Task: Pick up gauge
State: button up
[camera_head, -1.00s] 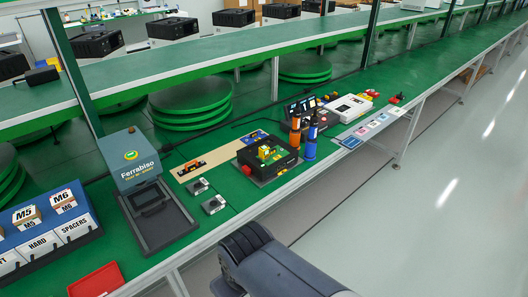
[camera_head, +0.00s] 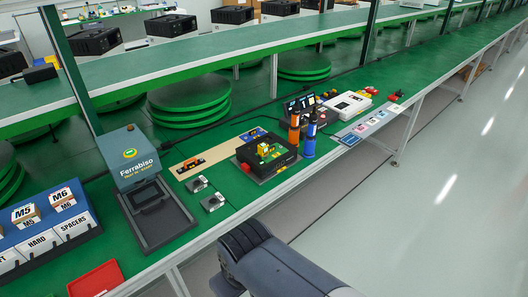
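No label marks a gauge, so I cannot tell for sure which item it is. Two small grey and black blocks lie on the green bench, an upper one (camera_head: 196,184) and a lower one (camera_head: 212,202). A small orange item (camera_head: 190,163) lies on a tan strip (camera_head: 212,155) behind them. My dark grey arm (camera_head: 262,258) reaches in at the bottom middle, in front of the bench edge. My gripper is not in view, and nothing held shows.
A blue-grey Ferrabiso press (camera_head: 130,158) stands left of the blocks. A black fixture (camera_head: 267,160) with yellow parts, an orange driver (camera_head: 294,132) and a blue driver (camera_head: 310,136) stand right. Spacer bins (camera_head: 42,246) and a red tray (camera_head: 95,279) are at left.

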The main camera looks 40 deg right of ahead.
aim_at(263, 148)
jog(key=i+l, duration=0.2)
jog(key=l, duration=0.2)
jog(key=i+l, duration=0.45)
jog(key=l, duration=0.3)
jog(key=i+l, duration=0.25)
jog(key=l+u, duration=0.05)
jog(key=l, duration=0.05)
